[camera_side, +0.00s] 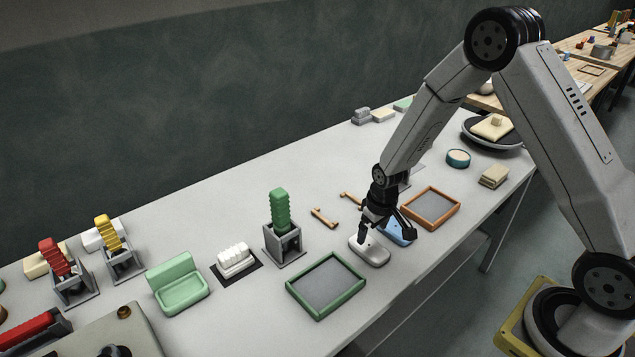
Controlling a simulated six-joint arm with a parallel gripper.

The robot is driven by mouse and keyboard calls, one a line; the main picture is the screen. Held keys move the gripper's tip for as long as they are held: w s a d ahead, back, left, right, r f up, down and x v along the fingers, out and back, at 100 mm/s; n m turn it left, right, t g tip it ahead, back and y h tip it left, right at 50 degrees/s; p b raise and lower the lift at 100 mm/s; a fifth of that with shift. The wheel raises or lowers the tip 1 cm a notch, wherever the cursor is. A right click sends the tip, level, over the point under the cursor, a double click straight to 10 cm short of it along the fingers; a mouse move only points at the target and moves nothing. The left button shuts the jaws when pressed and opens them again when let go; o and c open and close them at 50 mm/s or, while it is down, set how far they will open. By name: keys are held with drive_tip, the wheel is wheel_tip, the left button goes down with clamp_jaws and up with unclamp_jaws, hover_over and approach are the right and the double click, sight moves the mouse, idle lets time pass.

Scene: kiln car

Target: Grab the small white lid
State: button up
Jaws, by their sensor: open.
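A small white lid (372,254), rounded and low, lies on the grey table near its front edge. A blue piece of similar size (403,236) lies just to its right, partly hidden by my gripper. My gripper (385,232) points down over these two pieces with its fingers apart. Its left finger is at the white lid's far edge, and its right finger is over the blue piece. I cannot tell whether either finger touches. Nothing shows between the fingers.
A green-framed tray (342,302) stands left of the lid, and an orange-framed tray (452,197) stands to the right. A grey holder with a green ribbed piece (279,212) and wooden sticks (323,217) lie behind. A white ribbed piece (236,257) sits farther left.

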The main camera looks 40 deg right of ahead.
sight(369, 245)
drive_tip(key=shift+f, duration=0.3)
drive_tip(key=shift+f, duration=0.15)
drive_tip(key=shift+w+f, duration=0.2)
drive_tip(key=shift+f, duration=2.25)
drive_tip(key=c, duration=1.3)
drive_tip(key=shift+c, duration=0.2)
drive_tip(key=shift+r, duration=0.15)
